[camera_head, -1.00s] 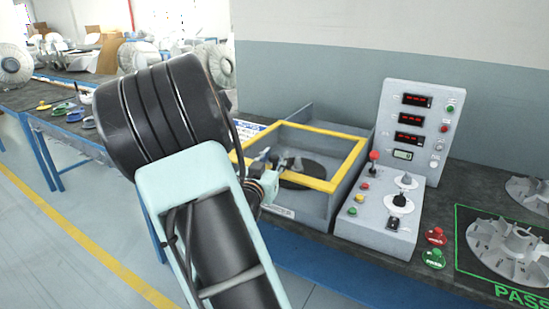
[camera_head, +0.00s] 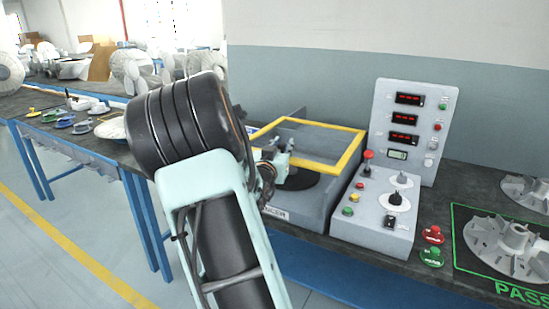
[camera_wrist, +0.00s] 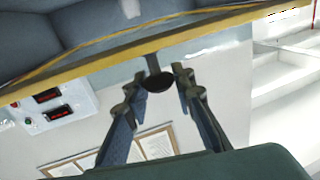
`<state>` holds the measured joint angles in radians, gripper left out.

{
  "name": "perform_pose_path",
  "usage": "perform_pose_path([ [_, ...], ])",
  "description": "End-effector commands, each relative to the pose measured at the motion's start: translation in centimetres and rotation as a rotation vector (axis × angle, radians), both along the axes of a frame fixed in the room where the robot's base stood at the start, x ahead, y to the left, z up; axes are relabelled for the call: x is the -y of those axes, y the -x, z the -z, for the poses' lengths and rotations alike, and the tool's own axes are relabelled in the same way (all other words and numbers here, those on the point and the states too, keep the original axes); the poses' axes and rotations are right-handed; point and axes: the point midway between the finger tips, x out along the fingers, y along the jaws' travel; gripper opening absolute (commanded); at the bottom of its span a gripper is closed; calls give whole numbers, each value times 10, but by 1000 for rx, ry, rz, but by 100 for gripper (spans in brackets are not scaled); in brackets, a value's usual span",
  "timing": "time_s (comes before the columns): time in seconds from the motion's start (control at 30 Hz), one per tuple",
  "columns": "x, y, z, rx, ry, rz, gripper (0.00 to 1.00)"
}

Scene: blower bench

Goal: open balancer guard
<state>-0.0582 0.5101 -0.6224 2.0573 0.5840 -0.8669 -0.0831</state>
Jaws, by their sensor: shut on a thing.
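The balancer guard is a yellow-edged frame (camera_head: 318,164) over a grey box (camera_head: 306,210) on the bench. Its front edge sits somewhat above the box's front rim, so the guard looks tilted up a little at the front. A dark round disc shows inside. My gripper (camera_head: 282,158) is at the guard's front edge, partly hidden by my arm. In the wrist view, my gripper (camera_wrist: 158,84) is shut on a dark handle (camera_wrist: 153,66) that hangs from the yellow bar (camera_wrist: 110,50).
A control console (camera_head: 378,208) with buttons and a red-knobbed lever stands right of the box, with a display panel (camera_head: 406,125) behind it. Red (camera_head: 433,235) and green (camera_head: 432,257) buttons and finned impellers (camera_head: 510,247) lie further right. Another bench (camera_head: 75,140) stands at left.

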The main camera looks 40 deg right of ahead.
Motion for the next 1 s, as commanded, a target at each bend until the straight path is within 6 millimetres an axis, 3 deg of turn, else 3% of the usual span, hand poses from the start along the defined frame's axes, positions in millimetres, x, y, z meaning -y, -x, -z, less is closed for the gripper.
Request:
perform_pose_path([
  [0.37,5,-2,0,-3,1,-2,0],
  [0.4,5,-2,0,-3,1,-2,28],
  [0.53,5,-2,0,-3,1,-1,42],
  [0.83,4,-1,0,-2,0,-1,42],
  [1.0,-10,7,0,-2,-1,-3,42],
])
